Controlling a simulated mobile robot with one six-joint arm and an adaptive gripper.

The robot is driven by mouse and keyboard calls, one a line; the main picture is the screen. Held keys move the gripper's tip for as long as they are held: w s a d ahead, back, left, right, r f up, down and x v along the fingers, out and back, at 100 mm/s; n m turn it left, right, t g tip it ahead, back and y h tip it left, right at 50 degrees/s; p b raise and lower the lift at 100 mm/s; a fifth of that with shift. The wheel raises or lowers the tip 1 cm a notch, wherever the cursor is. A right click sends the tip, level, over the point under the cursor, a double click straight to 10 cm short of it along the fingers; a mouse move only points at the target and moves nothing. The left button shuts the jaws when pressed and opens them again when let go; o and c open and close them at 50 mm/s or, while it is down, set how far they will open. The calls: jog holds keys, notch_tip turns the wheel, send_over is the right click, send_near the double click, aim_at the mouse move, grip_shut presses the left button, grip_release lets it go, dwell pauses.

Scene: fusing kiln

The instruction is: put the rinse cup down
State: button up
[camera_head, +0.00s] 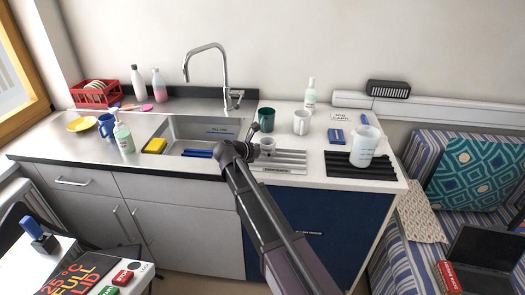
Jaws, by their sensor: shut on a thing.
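My gripper (250,147) is over the counter at the right edge of the sink, seen from behind and partly hidden by my own arm. It is shut on a small pale cup (268,145), which I take to be the rinse cup. The cup looks upright, at the back left of a grooved pale draining area (290,168). I cannot tell whether its base touches the surface. The fingertips are too small to make out clearly.
A dark green mug (266,119) and a white mug (301,122) stand close behind the cup. The sink (190,128) and tall faucet (222,60) are left.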

jog(key=shift+f, duration=0.15)
jog(key=o, duration=1.2)
jog(key=shift+c, duration=0.2)
jog(key=shift+r, duration=0.25)
jog(key=p+v, duration=0.4)
jog(key=v, duration=0.8)
jog(key=shift+f+p, duration=0.1)
jog(key=shift+p, duration=0.3)
